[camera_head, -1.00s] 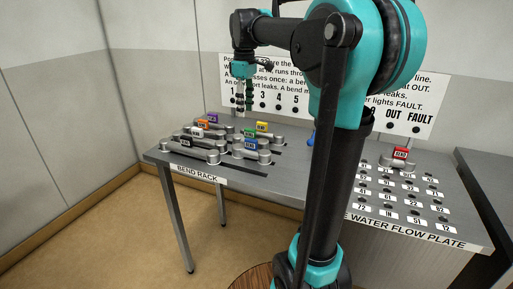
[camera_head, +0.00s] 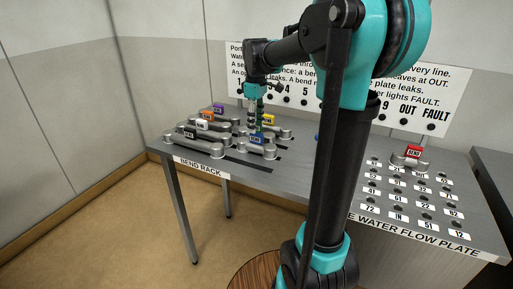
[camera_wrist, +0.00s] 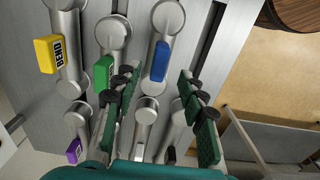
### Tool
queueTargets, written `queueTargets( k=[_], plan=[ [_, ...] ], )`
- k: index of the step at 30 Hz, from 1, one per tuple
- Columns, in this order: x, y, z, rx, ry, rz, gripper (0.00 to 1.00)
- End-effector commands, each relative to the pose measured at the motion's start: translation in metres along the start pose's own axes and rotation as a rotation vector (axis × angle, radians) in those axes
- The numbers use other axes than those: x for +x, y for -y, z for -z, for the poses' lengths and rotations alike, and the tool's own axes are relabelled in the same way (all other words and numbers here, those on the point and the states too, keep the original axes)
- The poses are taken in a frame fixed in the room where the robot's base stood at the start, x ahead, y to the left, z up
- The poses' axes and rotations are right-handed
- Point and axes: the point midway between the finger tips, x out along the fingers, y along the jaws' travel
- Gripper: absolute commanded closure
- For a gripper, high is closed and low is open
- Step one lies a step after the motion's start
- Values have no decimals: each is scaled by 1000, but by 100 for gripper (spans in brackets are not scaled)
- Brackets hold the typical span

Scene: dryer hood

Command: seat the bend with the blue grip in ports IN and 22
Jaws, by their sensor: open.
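The bend with the blue grip (camera_head: 257,140) lies on the front right of the bend rack. In the wrist view its blue grip (camera_wrist: 160,62) stands on a grey bend, ahead of my fingers. My gripper (camera_head: 256,122) points down over this part of the rack. In the wrist view my gripper (camera_wrist: 155,92) is open, with green-padded fingers on either side of the blue grip's line and nothing held. On the flow plate, port IN's label (camera_head: 399,217) is in the front row and 22's label (camera_head: 425,206) is just behind and right.
Close neighbours are bends with green (camera_wrist: 104,72) and yellow (camera_wrist: 47,54) grips. White, orange and purple-gripped bends lie left on the rack. A red-gripped bend (camera_head: 413,152) sits at the plate's back. A sign board (camera_head: 445,95) stands behind. My arm hides the table's middle.

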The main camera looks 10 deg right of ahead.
Motion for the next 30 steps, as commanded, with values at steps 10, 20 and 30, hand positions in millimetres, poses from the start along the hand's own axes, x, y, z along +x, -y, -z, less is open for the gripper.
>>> queueTargets(
  k=[10,20,30],
  plan=[
    [32,-2,-1,0,0,0,59],
    [59,-2,-1,0,0,0,59],
    [58,-2,-2,0,0,0,81]
  ],
)
